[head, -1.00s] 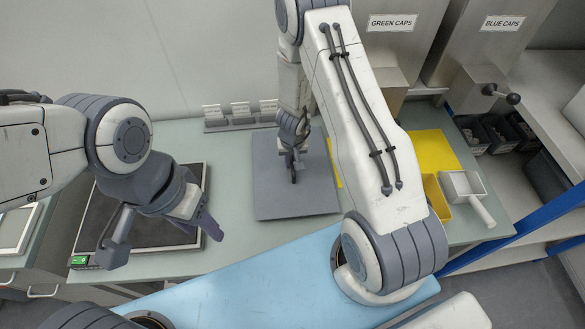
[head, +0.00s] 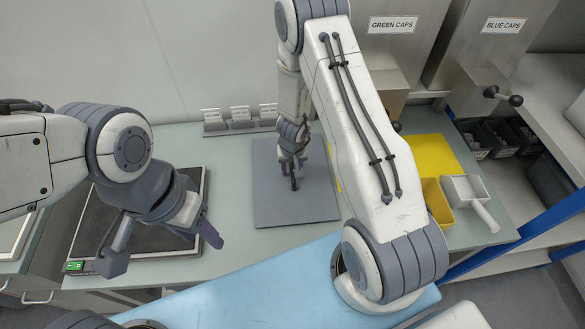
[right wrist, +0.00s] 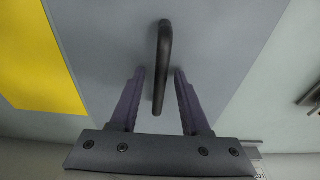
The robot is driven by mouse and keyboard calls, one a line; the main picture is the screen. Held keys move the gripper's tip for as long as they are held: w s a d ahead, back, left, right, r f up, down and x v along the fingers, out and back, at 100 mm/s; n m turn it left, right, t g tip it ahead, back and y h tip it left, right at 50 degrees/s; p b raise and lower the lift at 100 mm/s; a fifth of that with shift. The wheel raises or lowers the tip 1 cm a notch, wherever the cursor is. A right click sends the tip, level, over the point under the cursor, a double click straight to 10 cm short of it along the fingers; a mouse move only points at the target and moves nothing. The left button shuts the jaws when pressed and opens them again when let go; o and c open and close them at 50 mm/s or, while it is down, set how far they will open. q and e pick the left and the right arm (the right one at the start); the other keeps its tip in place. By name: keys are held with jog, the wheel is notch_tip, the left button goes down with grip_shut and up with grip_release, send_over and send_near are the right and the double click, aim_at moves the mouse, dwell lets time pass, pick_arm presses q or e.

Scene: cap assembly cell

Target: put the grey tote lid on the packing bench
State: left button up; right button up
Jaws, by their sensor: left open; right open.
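The grey tote lid (head: 290,207) lies flat on the pale green packing bench (head: 228,165), near the middle of the head view. My right gripper (head: 293,180) is over the lid, pointing down, with its jaws open. In the right wrist view the lid's dark bar handle (right wrist: 162,65) stands between the two open fingers (right wrist: 158,95), with a gap on each side. My left gripper (head: 163,250) is open and empty, above the dark square plate at the left of the bench. My right arm hides part of the bench to the right of the lid.
The dark plate (head: 140,232) has a green-lit display. A yellow mat (head: 430,153), which also shows in the right wrist view (right wrist: 35,60), lies right of the lid, with a yellow bin (head: 437,200) and white scoop (head: 465,188). Small labelled holders (head: 240,122) stand behind. Cap dispensers (head: 400,45) stand at the back.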

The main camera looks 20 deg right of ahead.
notch_tip(320, 180, up, 12)
jog(key=s+p, duration=0.2)
jog(key=p, duration=0.7)
jog(key=s+a+r+n+y, duration=0.3)
jog(key=a+r+n, duration=0.1)
jog(key=a+r, duration=1)
jog(key=s+a+r+n+g, duration=0.1)
jog(key=s+a+r+n, duration=0.2)
jog(key=s+a+r, duration=0.35)
jog(key=s+d+r+n, duration=0.1)
jog(key=s+d+r, duration=0.1)
jog(key=s, duration=0.4)
jog(key=s+d+r+n+h, duration=0.1)
jog(key=s+d+r+n, duration=0.1)
jog(key=s+r, duration=0.2)
jog(key=s, duration=0.3)
jog(key=shift+s+d+g+h, duration=0.2)
jog(key=shift+s+g+h, duration=0.1)
jog(key=shift+g, duration=0.1)
jog(key=shift+f, duration=0.1)
